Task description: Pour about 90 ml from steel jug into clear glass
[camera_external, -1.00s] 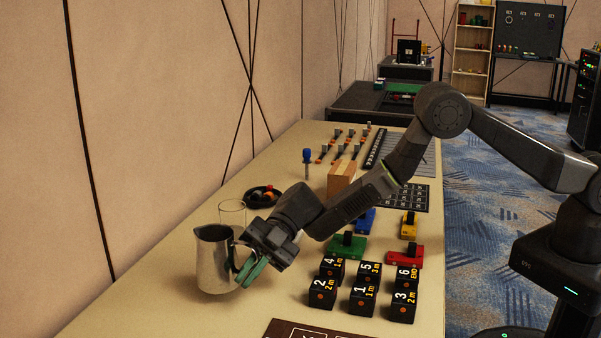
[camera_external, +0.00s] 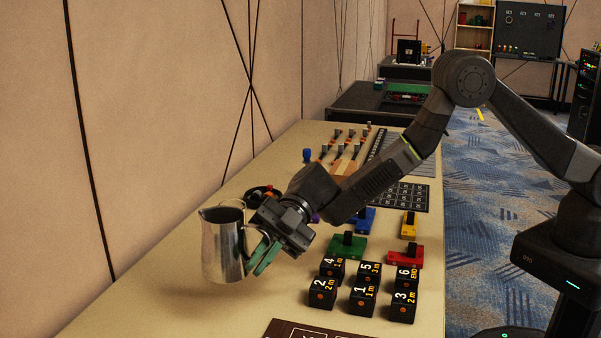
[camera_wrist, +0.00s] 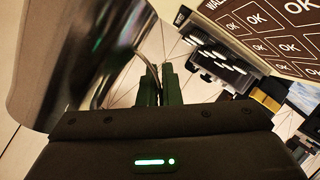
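The steel jug (camera_external: 223,246) is near the wall side of the table in the external view, upright or nearly so and lifted a little above the tabletop. My gripper (camera_external: 262,254) is at its right side, with the green fingers shut at the jug's handle. In the wrist view the jug's shiny body (camera_wrist: 85,50) fills the upper left, and the fingers (camera_wrist: 158,88) are close together at the handle. The clear glass (camera_external: 256,207) is mostly hidden behind the jug and my gripper; only a faint part of its rim shows.
A dark dish (camera_external: 262,192) with small items is behind my gripper. Several black numbered blocks (camera_external: 362,298), a green block (camera_external: 346,246) and a red block (camera_external: 405,257) stand to the right. The table's near left part is clear.

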